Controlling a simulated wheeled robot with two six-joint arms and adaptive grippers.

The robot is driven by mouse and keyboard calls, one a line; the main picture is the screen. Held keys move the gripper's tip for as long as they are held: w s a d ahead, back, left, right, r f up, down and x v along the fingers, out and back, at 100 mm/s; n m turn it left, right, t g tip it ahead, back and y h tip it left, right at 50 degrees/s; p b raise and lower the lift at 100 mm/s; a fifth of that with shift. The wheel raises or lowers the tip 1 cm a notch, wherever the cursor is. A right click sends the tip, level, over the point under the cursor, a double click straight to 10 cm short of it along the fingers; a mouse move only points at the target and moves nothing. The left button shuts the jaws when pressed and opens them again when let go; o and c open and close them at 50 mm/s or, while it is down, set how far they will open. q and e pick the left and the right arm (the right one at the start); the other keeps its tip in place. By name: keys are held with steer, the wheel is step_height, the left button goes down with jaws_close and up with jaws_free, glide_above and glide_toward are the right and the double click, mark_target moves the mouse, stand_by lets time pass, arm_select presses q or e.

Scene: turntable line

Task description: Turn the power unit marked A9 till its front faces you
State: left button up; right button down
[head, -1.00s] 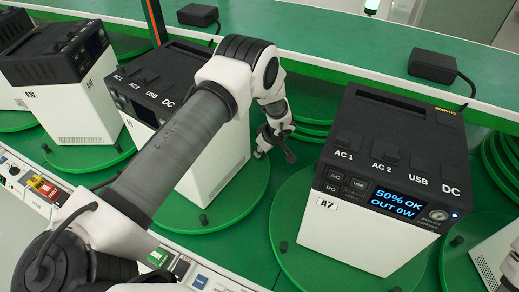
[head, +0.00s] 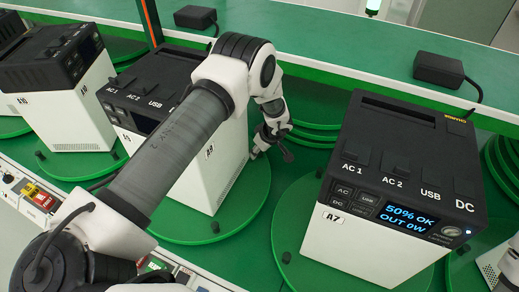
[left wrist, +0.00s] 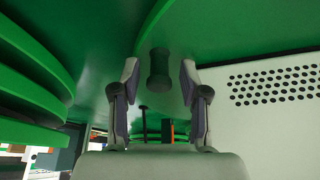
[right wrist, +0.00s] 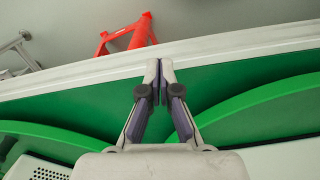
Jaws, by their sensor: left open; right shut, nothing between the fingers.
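The power unit that appears to be marked A9 (head: 203,172), white with a black top, stands on a green turntable (head: 252,205) left of centre. Its front, with a dark display, is angled to the lower left and partly hidden by my left arm. My left gripper (head: 268,138) is at the turntable's far right edge, beside the unit. In the left wrist view, the open left gripper (left wrist: 160,85) has a dark green peg (left wrist: 159,68) between its fingers, with no clear contact; the unit's vented white side (left wrist: 275,95) is at right. My right gripper (right wrist: 160,72) is shut and empty.
Unit A7 (head: 390,185) stands at right with its lit display facing me. Unit A10 (head: 75,105) stands at left. Black adapters (head: 438,68) rest on the green shelf behind. A control strip (head: 40,195) runs along the near edge.

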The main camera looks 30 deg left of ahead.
arm_select(q)
steer(key=v, duration=1.2)
steer(key=shift+s+d+f, duration=0.1)
